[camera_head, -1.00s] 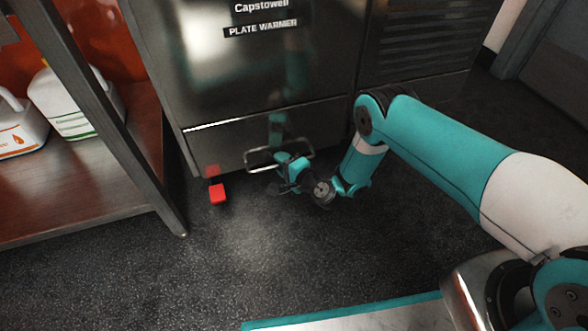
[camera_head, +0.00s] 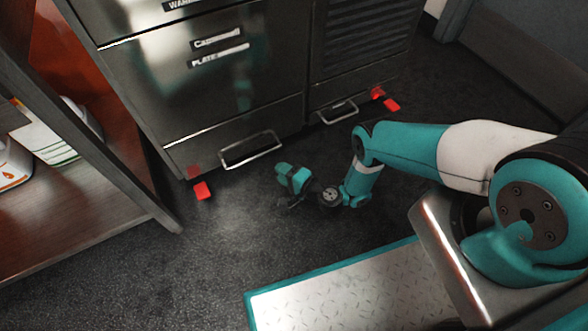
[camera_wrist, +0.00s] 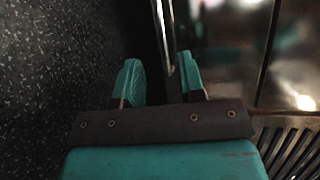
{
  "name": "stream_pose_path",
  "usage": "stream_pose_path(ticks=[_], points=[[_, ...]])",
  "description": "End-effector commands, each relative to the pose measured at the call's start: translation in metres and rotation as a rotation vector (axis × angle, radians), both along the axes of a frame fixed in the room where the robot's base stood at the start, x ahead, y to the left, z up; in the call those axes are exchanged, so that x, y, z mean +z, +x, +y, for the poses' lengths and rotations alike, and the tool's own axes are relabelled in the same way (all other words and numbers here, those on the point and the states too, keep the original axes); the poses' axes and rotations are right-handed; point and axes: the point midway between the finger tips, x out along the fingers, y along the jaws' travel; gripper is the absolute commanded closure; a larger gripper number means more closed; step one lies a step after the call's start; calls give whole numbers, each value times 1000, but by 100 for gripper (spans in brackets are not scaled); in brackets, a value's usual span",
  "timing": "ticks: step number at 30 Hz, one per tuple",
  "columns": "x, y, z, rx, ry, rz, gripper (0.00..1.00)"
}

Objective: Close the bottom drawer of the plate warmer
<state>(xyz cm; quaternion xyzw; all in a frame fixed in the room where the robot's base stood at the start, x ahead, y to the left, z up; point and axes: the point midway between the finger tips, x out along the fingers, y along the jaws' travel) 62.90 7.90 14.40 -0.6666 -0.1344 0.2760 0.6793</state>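The plate warmer (camera_head: 150,85) is a dark steel cabinet in the head view. Its bottom drawer (camera_head: 205,143) is a low, wide front with a metal bar handle (camera_head: 252,150). The drawer front looks nearly in line with the cabinet; I cannot tell whether a small gap remains. My gripper (camera_head: 288,178) is low over the floor, just in front of and right of the handle, seemingly apart from it. In the wrist view my gripper (camera_wrist: 158,64) is open and empty, and a thin metal bar (camera_wrist: 163,40) shows beyond and between its fingertips.
A smaller front with its own handle (camera_head: 337,112) is to the right, under a louvred panel (camera_head: 365,40). Red feet (camera_head: 203,190) stick out at floor level. A shelf unit (camera_head: 120,185) with white jugs stands at left. The dark floor (camera_head: 150,270) in front is clear.

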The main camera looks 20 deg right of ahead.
Motion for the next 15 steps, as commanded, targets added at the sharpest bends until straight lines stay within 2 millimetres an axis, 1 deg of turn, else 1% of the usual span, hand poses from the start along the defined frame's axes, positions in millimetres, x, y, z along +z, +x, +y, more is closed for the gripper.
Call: stream_pose_path(ticks=[1, 6, 9, 15], points=[[10, -7, -4, -2, 1, 2, 64], [11, -24, -16, -3, 0, 2, 64], [10, -30, -21, -2, 0, 0, 64], [9, -35, -23, 1, -1, -1, 64]])
